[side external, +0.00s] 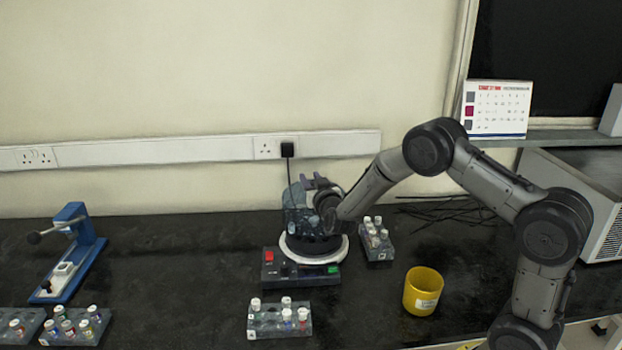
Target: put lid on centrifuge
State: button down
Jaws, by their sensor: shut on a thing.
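The centrifuge (300,275) stands in the middle of the black bench, with a dark base, a red and a green button on its front and a white ring on top. My gripper (304,195) is at the centrifuge's top, seen from the side and small. It is shut on the lid (295,219), a bluish see-through piece that sits over or just above the white ring. I cannot tell whether the lid touches the ring. My gripper and wrist hide part of the lid's right side.
A vial rack (378,246) stands close right of the centrifuge, and another rack (262,324) is in front. A yellow cup (423,291) is at the right. A blue press (78,247) and more racks (60,341) are at the left. The bench between press and centrifuge is clear.

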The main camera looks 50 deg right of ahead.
jog(key=shift+f, duration=0.25)
dwell(0.4)
jog(key=shift+f, duration=0.35)
jog(key=shift+f, duration=0.3)
jog(key=shift+f, duration=0.35)
jog(key=shift+f, duration=2.3)
jog(key=shift+c, duration=2.3)
grip_release()
jog(key=shift+o, duration=0.2)
jog(key=shift+f, duration=0.1)
